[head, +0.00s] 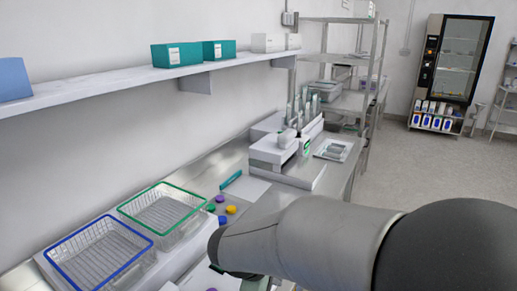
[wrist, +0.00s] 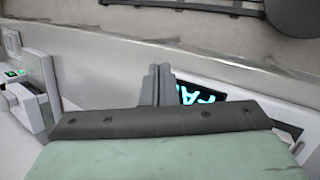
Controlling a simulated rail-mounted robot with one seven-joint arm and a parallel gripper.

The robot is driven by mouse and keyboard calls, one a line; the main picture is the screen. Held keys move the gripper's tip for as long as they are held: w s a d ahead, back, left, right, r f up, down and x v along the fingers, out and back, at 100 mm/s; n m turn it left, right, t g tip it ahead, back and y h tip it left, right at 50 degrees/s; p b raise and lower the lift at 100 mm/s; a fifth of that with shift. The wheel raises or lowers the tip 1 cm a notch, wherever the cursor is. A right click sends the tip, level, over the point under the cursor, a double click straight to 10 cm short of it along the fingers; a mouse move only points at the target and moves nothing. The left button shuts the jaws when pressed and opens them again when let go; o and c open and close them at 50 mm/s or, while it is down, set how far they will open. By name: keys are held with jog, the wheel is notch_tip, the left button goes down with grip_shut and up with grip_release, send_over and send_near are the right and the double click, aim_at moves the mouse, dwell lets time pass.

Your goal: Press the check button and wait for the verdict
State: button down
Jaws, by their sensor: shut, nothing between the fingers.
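My gripper (wrist: 160,80) shows in the wrist view as two grey fingers, shut together with nothing between them. Just right of the fingers is a dark display (wrist: 200,95) with bright cyan letters. The fingers and gripper body cover part of it, so I cannot read the whole word. I cannot make out the check button; it may be hidden behind my gripper. In the head view my arm fills the lower right and the fingertips are hidden.
A white machine (head: 273,152) with a green-lit panel stands farther along the steel counter. A blue-rimmed basket (head: 99,215) and a green-rimmed basket (head: 160,187) sit at the left, near several coloured caps (head: 221,209). A shelf (head: 120,82) with boxes runs above.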

jog(key=s+d+r+m+g+y, duration=0.1)
jog(key=s+d+m+g+y, duration=0.2)
jog(key=s+d+m, duration=0.8)
jog(key=s+m+y, duration=0.2)
jog(key=s+m, duration=0.1)
jog(key=s, duration=0.1)
jog(key=shift+s+d, duration=0.3)
jog(key=shift+s, duration=0.05)
